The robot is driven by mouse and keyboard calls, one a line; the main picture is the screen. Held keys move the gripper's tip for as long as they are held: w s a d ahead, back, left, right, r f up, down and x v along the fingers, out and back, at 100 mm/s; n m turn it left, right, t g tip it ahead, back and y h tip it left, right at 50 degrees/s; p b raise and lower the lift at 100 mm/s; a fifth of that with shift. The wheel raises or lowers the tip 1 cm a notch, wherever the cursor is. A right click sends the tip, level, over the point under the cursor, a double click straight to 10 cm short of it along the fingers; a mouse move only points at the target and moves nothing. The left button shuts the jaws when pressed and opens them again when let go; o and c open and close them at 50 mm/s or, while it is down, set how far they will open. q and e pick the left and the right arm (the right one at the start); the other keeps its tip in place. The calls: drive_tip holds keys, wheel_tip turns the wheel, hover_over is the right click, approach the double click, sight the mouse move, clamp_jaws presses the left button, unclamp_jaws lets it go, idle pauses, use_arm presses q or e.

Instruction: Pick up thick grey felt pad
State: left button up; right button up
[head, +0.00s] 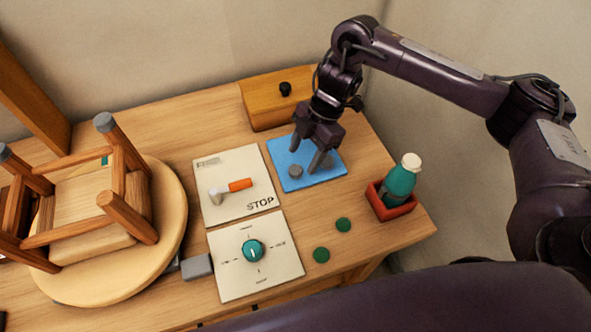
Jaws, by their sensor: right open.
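A round grey felt pad (296,171) lies on the blue mat (290,185) at the back right of the table. A second grey pad (327,162) lies on the mat to its right, partly behind a finger. I cannot tell surely which of the two is thicker. My right gripper (304,158) is above the mat, pointing down, with its fingers apart and nothing seen between them. The left-hand pad is just below and between the fingertips in the picture; the height gap is hard to judge. My left gripper is not in view.
An upturned wooden stool (97,200) rests on a round board (165,225) at left. A lever panel marked STOP (215,170) and a dial panel (285,270) lie mid-table. A wooden box (262,105) stands behind, a teal bottle (401,180) in a red holder (388,208) at right. Two green discs (343,224) lie in front.

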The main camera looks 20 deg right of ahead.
sight(297, 169)
drive_tip(key=x, duration=0.3)
drive_tip(key=shift+a+f, duration=0.1)
drive_tip(key=shift+a, duration=0.05)
drive_tip(key=c, duration=1)
